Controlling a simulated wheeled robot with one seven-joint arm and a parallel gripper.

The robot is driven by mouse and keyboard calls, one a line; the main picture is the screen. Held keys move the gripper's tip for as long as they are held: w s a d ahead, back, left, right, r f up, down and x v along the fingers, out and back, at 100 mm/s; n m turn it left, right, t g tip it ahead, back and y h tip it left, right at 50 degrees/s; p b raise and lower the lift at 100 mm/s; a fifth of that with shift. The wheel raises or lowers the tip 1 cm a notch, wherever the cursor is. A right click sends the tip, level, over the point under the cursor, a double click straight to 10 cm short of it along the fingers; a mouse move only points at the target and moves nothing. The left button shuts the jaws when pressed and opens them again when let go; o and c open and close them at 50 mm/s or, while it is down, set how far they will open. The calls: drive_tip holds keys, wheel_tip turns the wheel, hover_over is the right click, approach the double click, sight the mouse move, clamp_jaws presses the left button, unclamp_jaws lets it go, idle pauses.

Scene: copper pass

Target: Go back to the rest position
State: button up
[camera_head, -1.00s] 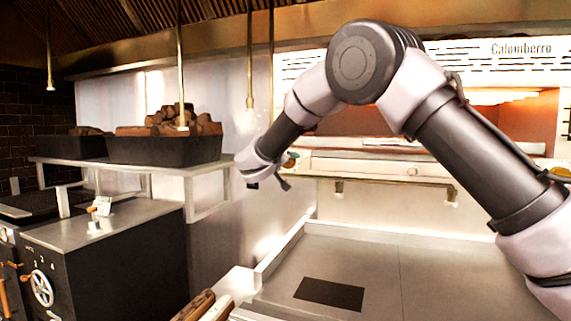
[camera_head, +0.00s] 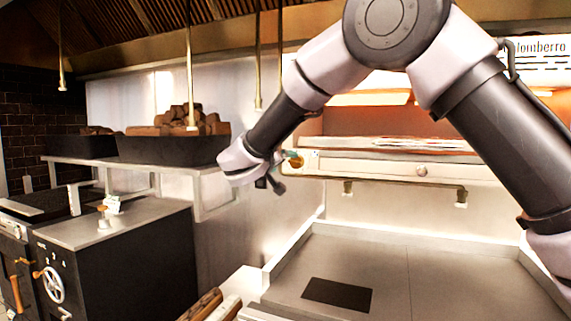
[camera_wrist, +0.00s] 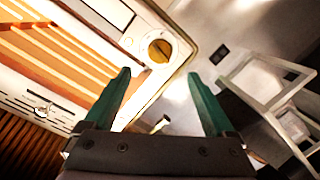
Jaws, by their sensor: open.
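My gripper (camera_head: 272,183) is at the end of my arm, raised above the steel counter and in front of the back wall. In the wrist view its two green fingers (camera_wrist: 160,102) stand wide apart with nothing between them. Past the fingers, the wrist view shows a pale appliance front with a yellow round knob (camera_wrist: 160,50). In the head view my arm spans the upper right and hides part of the broiler behind it.
A steel counter (camera_head: 440,290) with a dark inset plate (camera_head: 337,295) lies below. A wall shelf (camera_head: 185,167) at left holds black bins (camera_head: 175,150) of brown chunks. A black stove (camera_head: 120,265) stands lower left. Thin rods hang from the hood. The counter top is mostly clear.

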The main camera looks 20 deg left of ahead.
drive_tip(key=d+r+m+g+h, duration=0.25)
drive_tip(key=d+m+g, duration=0.4)
drive_tip(key=d, duration=2.45)
drive_tip(key=s+d+g+y, duration=0.3)
drive_tip(key=s+d+g, duration=0.2)
drive_tip(key=s+d, duration=0.85)
drive_tip(key=s+d+m+t+y, duration=0.2)
drive_tip(key=s+m+y, duration=0.1)
drive_tip(key=s, duration=0.8)
drive_tip(key=shift+s+d+f, duration=0.3)
drive_tip(key=shift+s+d, duration=0.05)
drive_tip(key=shift+d, duration=0.05)
drive_tip(key=shift+y, duration=0.25)
